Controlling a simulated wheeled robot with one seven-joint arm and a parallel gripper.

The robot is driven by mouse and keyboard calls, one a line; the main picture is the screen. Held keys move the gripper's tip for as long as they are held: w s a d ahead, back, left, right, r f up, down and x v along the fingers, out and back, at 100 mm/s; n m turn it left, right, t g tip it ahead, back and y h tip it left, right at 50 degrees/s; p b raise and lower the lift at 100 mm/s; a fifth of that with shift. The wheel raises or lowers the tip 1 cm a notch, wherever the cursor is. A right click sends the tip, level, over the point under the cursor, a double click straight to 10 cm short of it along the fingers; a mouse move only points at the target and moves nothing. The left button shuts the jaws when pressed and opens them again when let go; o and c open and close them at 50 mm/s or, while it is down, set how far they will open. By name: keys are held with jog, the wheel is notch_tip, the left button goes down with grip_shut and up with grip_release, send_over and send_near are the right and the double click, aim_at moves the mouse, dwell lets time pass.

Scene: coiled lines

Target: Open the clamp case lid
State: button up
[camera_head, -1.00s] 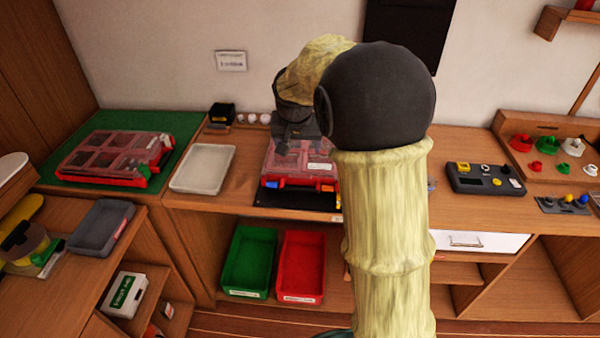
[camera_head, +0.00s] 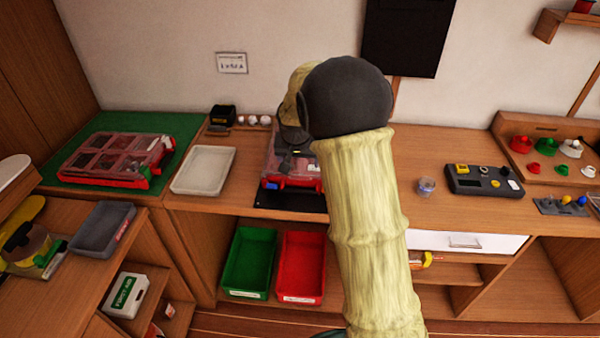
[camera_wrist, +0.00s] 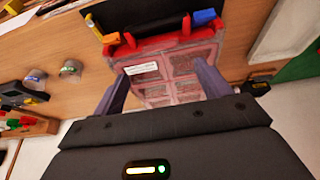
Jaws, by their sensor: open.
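The clamp case is red with a clear lid and stands on the counter in the head view (camera_head: 292,182). My arm covers its right side there. In the wrist view the case (camera_wrist: 178,68) shows its compartments through the shut lid, with a white label. A blue latch (camera_wrist: 205,17) and a yellow latch (camera_wrist: 111,38) sit along its red front edge. My gripper (camera_wrist: 157,65) is open and empty, its two fingers spread over the lid. I cannot tell whether the fingers touch it. In the head view my arm hides most of the gripper.
A similar red case (camera_head: 115,158) lies on a green mat at left. A white tray (camera_head: 203,170) is left of the clamp case. A small clear cup (camera_head: 426,186) and a dark device (camera_head: 484,180) stand to the right. Green (camera_head: 250,262) and red bins (camera_head: 301,267) are below.

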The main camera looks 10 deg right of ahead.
aim_at(300, 175)
jog(key=p+x, duration=0.1)
jog(key=x, duration=0.8)
jog(key=shift+w+f, duration=0.1)
jog(key=shift+f, duration=0.05)
jog(key=c, duration=1.1)
jog(key=shift+c, duration=0.3)
jog(key=shift+r+p, duration=0.2)
jog(key=shift+p, duration=0.15)
